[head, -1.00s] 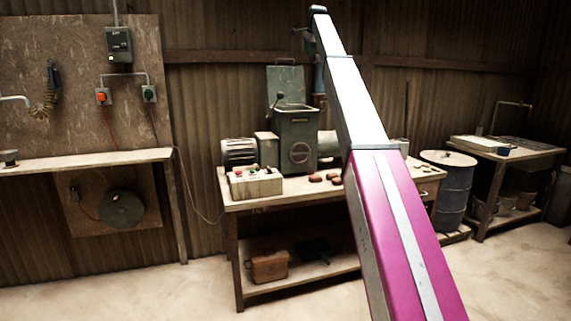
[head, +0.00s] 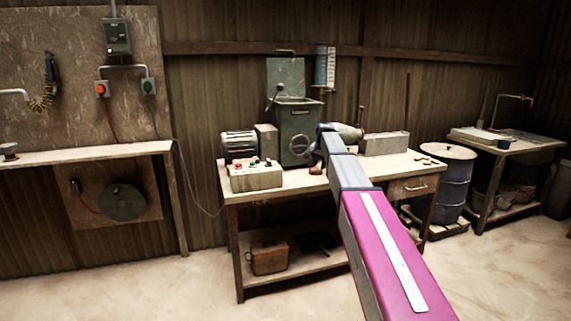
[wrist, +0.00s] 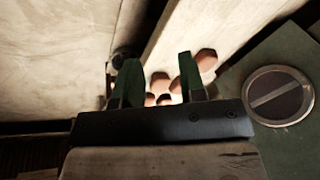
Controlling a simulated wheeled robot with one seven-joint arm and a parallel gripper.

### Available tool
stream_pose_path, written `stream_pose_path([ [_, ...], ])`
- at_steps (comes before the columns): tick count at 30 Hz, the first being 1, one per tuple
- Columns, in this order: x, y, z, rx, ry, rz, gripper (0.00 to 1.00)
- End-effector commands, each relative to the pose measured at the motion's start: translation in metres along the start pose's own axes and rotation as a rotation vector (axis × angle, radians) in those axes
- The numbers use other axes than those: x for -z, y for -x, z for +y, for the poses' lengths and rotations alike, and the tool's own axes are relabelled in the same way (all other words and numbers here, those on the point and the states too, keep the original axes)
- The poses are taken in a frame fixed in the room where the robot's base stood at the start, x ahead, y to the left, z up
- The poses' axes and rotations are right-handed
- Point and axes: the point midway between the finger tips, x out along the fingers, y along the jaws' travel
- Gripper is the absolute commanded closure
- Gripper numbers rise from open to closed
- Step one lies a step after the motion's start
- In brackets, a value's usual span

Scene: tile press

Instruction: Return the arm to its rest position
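My magenta and grey arm reaches from the lower right of the head view to the workbench (head: 262,198). My gripper (head: 315,160) is small and dark there, in front of the press's right side. In the wrist view its two green fingers (wrist: 158,75) stand apart with nothing seen clamped between them. Several reddish-brown pieces (wrist: 206,62) lie on the bench beyond the fingers. The green press (head: 296,124) stands on the bench with a raised panel behind it. Its round disc (wrist: 278,96) shows at right in the wrist view.
A button box (head: 255,176) and a motor (head: 238,145) stand on the bench's left. A grey block (head: 386,143) is at its right. A blue drum (head: 450,185) and a sink table (head: 520,150) stand further right. The floor in front is clear.

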Motion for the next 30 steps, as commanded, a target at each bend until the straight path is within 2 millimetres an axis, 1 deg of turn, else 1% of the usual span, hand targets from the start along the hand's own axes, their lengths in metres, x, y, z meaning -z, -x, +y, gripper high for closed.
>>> stream_pose_path([
  [1, -0.031, -0.021, 0.028, -0.015, 0.032, -0.012, 0.62],
  [3, -0.058, -0.045, 0.054, -0.030, 0.080, -0.026, 0.62],
  [5, -0.083, -0.064, 0.076, -0.043, 0.123, -0.038, 0.62],
  [6, -0.099, -0.076, 0.092, -0.051, 0.150, -0.047, 0.62],
  [8, -0.124, -0.092, 0.114, -0.063, 0.192, -0.060, 0.62],
  [9, -0.141, -0.101, 0.129, -0.070, 0.220, -0.068, 0.62],
  [11, -0.166, -0.115, 0.152, -0.082, 0.262, -0.082, 0.62],
  [12, -0.183, -0.123, 0.167, -0.090, 0.290, -0.092, 0.62],
  [14, -0.209, -0.134, 0.190, -0.099, 0.334, -0.107, 0.62],
  [15, -0.226, -0.140, 0.205, -0.106, 0.362, -0.117, 0.62],
  [16, -0.239, -0.144, 0.216, -0.110, 0.382, -0.126, 0.62],
  [17, -0.252, -0.148, 0.227, -0.114, 0.404, -0.133, 0.62],
  [18, -0.269, -0.152, 0.241, -0.119, 0.432, -0.144, 0.62],
  [21, -0.308, -0.160, 0.274, -0.131, 0.498, -0.170, 0.62],
  [24, -0.339, -0.164, 0.300, -0.140, 0.553, -0.191, 0.62],
  [25, -0.346, -0.165, 0.305, -0.141, 0.566, -0.196, 0.62],
  [27, -0.358, -0.166, 0.316, -0.145, 0.591, -0.206, 0.62],
  [30, -0.368, -0.167, 0.324, -0.146, 0.612, -0.213, 0.62],
])
